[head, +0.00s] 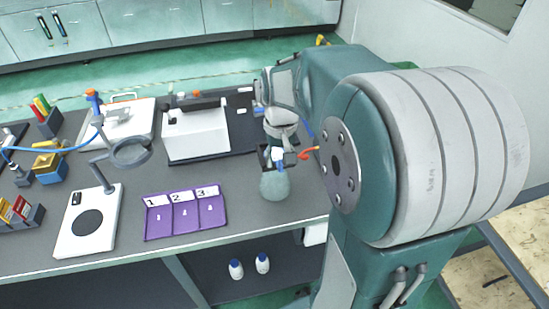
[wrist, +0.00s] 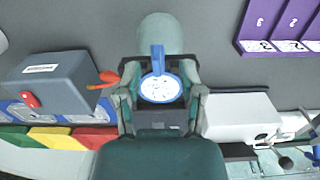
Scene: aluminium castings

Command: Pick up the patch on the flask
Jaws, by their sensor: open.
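The flask (head: 274,187) is a rounded pale-green vessel near the front edge of the grey table. Its pale-green body (wrist: 162,35) also shows at the top of the wrist view. The patch appears to be the white disc with a blue rim and blue tab (wrist: 159,90), seen between my fingers. A small blue-and-white part of it (head: 278,154) shows above the flask in the head view. My gripper (wrist: 158,68) is open, with a finger on either side of the patch. It points down over the flask (head: 276,158). I cannot tell whether the fingers touch the patch.
A purple tray (head: 185,217) marked 1, 2, 3 lies left of the flask. A white box (head: 196,133) stands behind it. A magnifier stand (head: 88,225) and coloured blocks are farther left.

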